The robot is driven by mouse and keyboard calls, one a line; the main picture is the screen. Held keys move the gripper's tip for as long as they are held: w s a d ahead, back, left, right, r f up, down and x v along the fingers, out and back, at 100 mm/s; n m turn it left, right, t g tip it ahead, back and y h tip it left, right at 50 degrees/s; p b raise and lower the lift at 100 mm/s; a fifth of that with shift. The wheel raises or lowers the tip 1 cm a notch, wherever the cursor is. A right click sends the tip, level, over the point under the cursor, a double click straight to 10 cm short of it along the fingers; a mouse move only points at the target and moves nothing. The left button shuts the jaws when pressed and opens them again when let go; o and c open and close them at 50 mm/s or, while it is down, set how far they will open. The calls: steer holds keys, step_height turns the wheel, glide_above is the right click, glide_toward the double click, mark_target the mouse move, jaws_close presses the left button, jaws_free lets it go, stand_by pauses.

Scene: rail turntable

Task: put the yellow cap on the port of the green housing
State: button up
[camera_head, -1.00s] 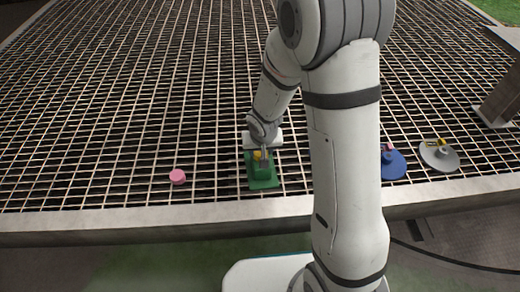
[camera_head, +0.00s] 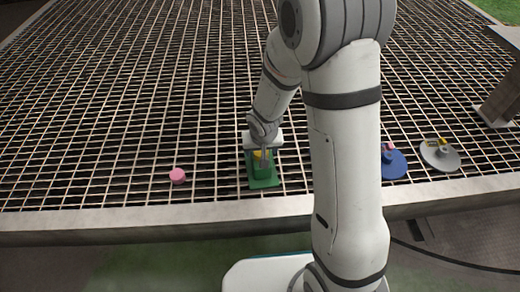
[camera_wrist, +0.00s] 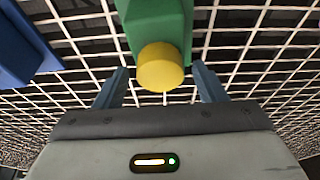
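The green housing (camera_head: 263,173) stands on its green base on the grating, left of my arm's column. The yellow cap (camera_wrist: 160,68) sits at the end of the green housing (camera_wrist: 158,22) in the wrist view; it looks in contact with it, but the port itself is hidden. In the head view the cap (camera_head: 260,154) shows only in part behind my gripper. My gripper (camera_wrist: 162,86) is open, with one finger on each side of the cap and a visible gap to both.
A pink cap (camera_head: 177,176) lies on the grating to the left. A blue round-based piece (camera_head: 396,165) and a grey round-based piece (camera_head: 440,158) stand to the right. A blue shape (camera_wrist: 22,45) fills the wrist view's upper left. A pale ledge (camera_head: 150,222) runs along the front.

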steer(key=shift+o, duration=0.2)
steer(key=p+v, duration=0.4)
steer(key=v, duration=0.4)
stand_by(0.3)
steer(key=d+p+v, duration=0.3)
steer(key=p+v, duration=0.7)
steer(key=v, duration=0.7)
steer(key=s+d+p+v, duration=0.1)
steer(key=d+p+v, duration=0.2)
steer(key=p+v, duration=0.7)
steer(key=s+d+p+v, duration=0.1)
steer(key=d+p+v, duration=0.2)
steer(key=p+v, duration=0.7)
steer(key=s+r, duration=0.4)
steer(key=r, duration=0.8)
steer(key=shift+r+g, duration=0.2)
steer(key=shift+g, duration=0.2)
steer(key=shift+f, duration=0.1)
steer(key=shift+c, duration=0.3)
